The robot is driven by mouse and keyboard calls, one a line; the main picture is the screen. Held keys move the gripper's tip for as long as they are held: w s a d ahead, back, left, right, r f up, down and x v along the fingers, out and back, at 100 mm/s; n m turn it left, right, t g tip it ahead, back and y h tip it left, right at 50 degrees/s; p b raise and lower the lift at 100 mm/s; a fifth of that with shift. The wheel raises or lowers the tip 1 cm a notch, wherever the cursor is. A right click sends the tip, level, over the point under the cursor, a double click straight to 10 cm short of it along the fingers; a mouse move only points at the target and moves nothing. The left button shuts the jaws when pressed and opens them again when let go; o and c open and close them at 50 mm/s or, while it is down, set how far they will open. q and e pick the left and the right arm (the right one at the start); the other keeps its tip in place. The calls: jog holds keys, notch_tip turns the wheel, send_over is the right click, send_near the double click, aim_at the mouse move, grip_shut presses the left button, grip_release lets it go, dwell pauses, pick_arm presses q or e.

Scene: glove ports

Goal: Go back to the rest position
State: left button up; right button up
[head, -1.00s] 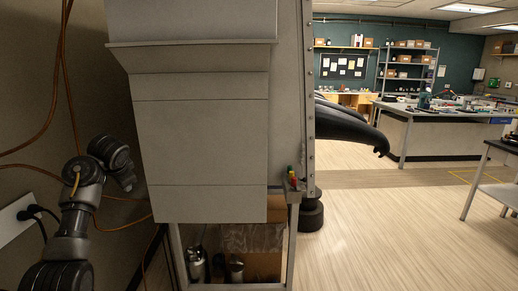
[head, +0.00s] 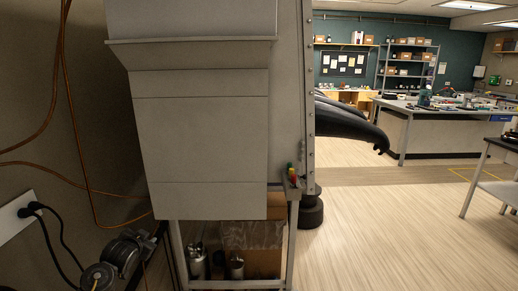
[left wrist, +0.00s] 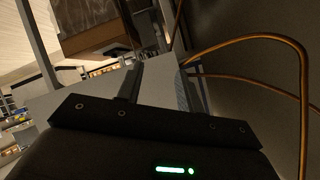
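My left arm (head: 122,252) is low at the left edge of the head view, beside the wall and the grey cabinet. In the left wrist view my left gripper (left wrist: 158,78) shows two dark fingers standing apart with nothing between them. The gripper is clear of the cabinet's front as far as I can see. My right gripper is in neither view. The grey cabinet (head: 200,125) fills the middle of the head view. Black gloves (head: 345,122) stick out from its far right side.
Orange cables (head: 90,190) hang along the left wall, close to my left arm; one also loops near the gripper in the wrist view (left wrist: 250,40). A white outlet strip (head: 20,215) with black plugs is on the wall. The floor (head: 400,230) at right is open. Benches stand beyond.

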pick_arm(q)
notch_tip(320, 180, up, 10)
jog(key=w+n+t, duration=0.2)
jog(key=t, duration=0.4)
jog(key=s+d+f+g, duration=0.15)
jog(key=s+f, duration=0.35)
jog(key=f, duration=0.9)
jog(key=s+f+g, duration=0.3)
jog(key=s+f, duration=0.1)
jog(key=f, duration=0.9)
jog(key=s+d+f+g+h, duration=0.1)
jog(key=s+d+f+g, duration=0.1)
jog(key=s+f, duration=0.75)
jog(key=s+d+f+g, duration=0.2)
jog(key=s+f+g, duration=0.1)
jog(key=s+f, duration=0.65)
jog(key=s+d+f+g, duration=0.2)
jog(key=s+f, duration=0.4)
jog(key=s, duration=0.8)
jog(key=s+d+f+g, duration=0.2)
jog(key=s+f, duration=0.4)
jog(key=s, duration=0.8)
jog(key=s+d+f+g, duration=0.2)
jog(key=s+f+g, duration=0.2)
jog(key=s, duration=1)
notch_tip(320, 180, down, 3)
jog(key=shift+s+d+r+n+h, duration=0.15)
jog(key=shift+s+d+n+h, duration=0.15)
jog(key=shift+d+n, duration=0.1)
jog(key=shift+a, duration=0.1)
